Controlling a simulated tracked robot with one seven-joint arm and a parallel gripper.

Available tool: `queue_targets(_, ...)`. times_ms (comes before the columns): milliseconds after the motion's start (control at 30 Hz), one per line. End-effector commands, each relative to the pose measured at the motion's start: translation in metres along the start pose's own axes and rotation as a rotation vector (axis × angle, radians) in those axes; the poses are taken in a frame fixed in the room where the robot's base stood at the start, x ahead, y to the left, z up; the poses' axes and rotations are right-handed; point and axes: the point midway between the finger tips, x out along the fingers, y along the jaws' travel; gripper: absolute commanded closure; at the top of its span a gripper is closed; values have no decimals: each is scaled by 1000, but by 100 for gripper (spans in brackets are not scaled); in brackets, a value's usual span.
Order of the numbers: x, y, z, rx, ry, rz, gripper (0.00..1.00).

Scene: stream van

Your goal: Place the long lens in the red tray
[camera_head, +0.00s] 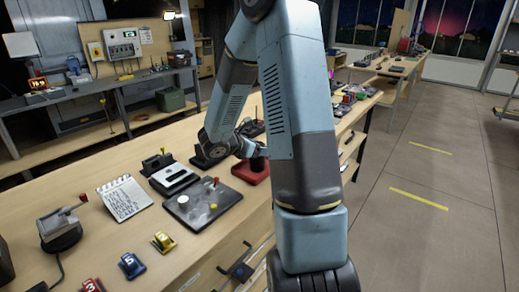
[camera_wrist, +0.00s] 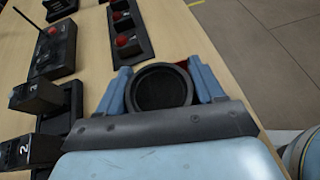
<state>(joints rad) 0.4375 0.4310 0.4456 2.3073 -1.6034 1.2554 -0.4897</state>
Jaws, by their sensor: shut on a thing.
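The long lens (camera_wrist: 160,88) shows end-on in the wrist view as a dark round barrel with a black rim. My gripper (camera_wrist: 159,68) is shut on it, one blue finger on each side. The red tray (camera_head: 252,174) is on the bench in the head view, beside my forearm and partly hidden by it. In the wrist view only a sliver of red (camera_wrist: 183,63) shows behind the lens, by the right finger. In the head view my arm hides most of the gripper and lens. I cannot tell whether the lens touches the tray.
A grey control panel (camera_head: 203,203) with a red-knobbed lever, a black-and-white device (camera_head: 174,178) and a notepad (camera_head: 124,198) lie left of the tray. The wrist view shows a black box with a red button (camera_wrist: 54,50) and numbered black blocks (camera_wrist: 40,95). The bench edge is close on the right.

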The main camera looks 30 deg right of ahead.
Motion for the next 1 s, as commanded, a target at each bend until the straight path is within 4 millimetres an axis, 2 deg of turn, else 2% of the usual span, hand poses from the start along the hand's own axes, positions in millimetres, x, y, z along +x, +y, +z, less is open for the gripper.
queue_targets(33, 0, 0, -1, -1, 2, -1, 32)
queue_targets(300, 0, 0, -1, -1, 1, 0, 7)
queue_targets(633, -6, 1, 0, -1, 1, 2, 7)
queue_targets(767, -22, 1, 0, -2, 0, 4, 7)
queue_targets(1000, -69, 1, 0, -1, 0, 5, 7)
